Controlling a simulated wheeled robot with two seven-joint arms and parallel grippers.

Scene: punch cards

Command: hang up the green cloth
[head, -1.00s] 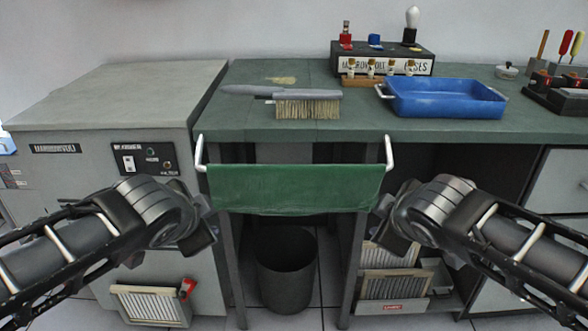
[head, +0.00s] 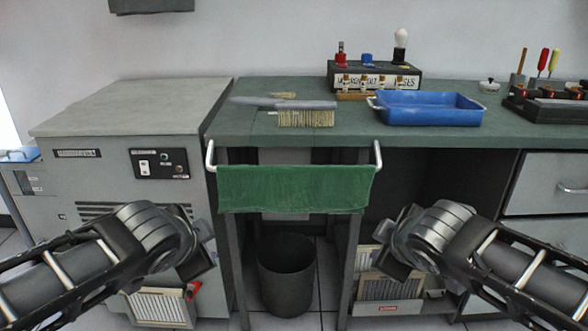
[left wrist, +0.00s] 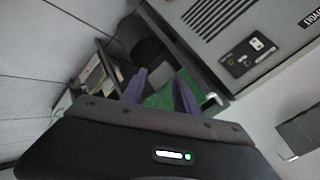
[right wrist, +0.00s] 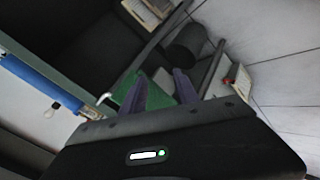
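The green cloth (head: 295,190) hangs spread over the white rail (head: 378,155) on the front of the green workbench, its lower edge hanging free. My left gripper (head: 203,262) is below and left of the cloth, and my right gripper (head: 388,262) is below and right of it. Both are apart from the cloth. In the left wrist view, the left gripper's purple fingers (left wrist: 160,88) are spread and empty, with the cloth (left wrist: 187,78) beyond them. In the right wrist view, the right gripper's fingers (right wrist: 160,88) are also spread and empty, with the cloth (right wrist: 126,88) beyond.
A brush (head: 306,118) and a blue tray (head: 430,117) lie on the workbench (head: 240,125). A dark bin (head: 287,275) stands under the cloth. A grey cabinet (head: 110,175) stands to the left, and drawers (head: 555,183) are at the right.

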